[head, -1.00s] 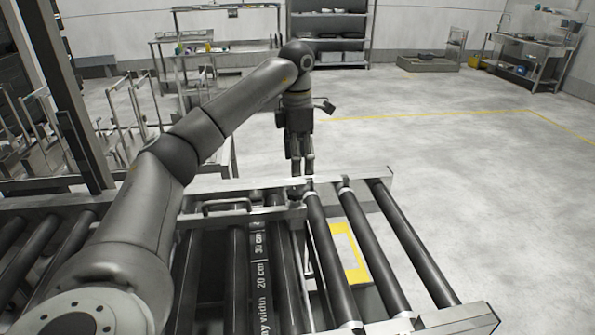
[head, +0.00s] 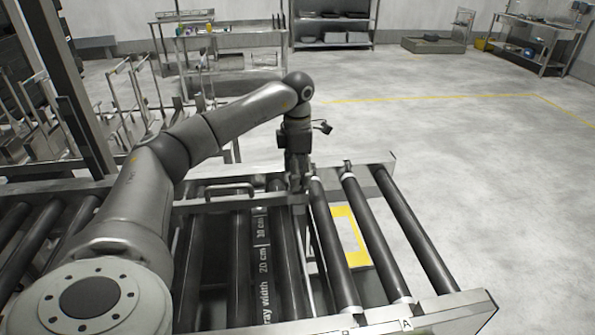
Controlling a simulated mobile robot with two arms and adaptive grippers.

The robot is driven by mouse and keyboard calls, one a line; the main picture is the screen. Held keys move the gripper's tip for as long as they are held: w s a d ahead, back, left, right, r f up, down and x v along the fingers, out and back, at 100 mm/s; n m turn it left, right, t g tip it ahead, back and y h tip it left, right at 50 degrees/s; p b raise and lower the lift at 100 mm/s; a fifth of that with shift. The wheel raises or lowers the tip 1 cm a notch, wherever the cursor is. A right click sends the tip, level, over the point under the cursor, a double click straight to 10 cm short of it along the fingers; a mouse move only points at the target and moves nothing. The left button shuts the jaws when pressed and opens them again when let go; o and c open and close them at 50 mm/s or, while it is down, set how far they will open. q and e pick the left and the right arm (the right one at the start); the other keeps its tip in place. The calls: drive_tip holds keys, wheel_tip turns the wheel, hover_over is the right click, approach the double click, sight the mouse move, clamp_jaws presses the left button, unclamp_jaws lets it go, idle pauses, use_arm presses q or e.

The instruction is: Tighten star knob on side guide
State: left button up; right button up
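My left arm reaches in from the left, and its gripper (head: 297,180) points down at the far edge of the roller conveyor. Its fingertips are at the rail, close to the end of the side guide (head: 228,204) with its loop handle (head: 230,189). I cannot make out the star knob; the gripper may be covering it. Whether the fingers are open or shut on something is too small and dark to tell. A dark scale strip (head: 263,262) with printed tray widths runs between the rollers. My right gripper is not in view.
Dark rollers (head: 410,230) lie to the right of the gripper, above a yellow-edged panel (head: 347,240). A dark post (head: 62,85) and metal racks (head: 140,95) stand at the left. The floor beyond the conveyor is clear to the right.

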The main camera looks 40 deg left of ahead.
use_arm(q)
drive_tip(key=shift+f, duration=0.15)
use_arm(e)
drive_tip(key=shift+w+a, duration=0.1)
use_arm(q)
drive_tip(key=shift+c, duration=0.6)
drive_tip(key=c, duration=0.9)
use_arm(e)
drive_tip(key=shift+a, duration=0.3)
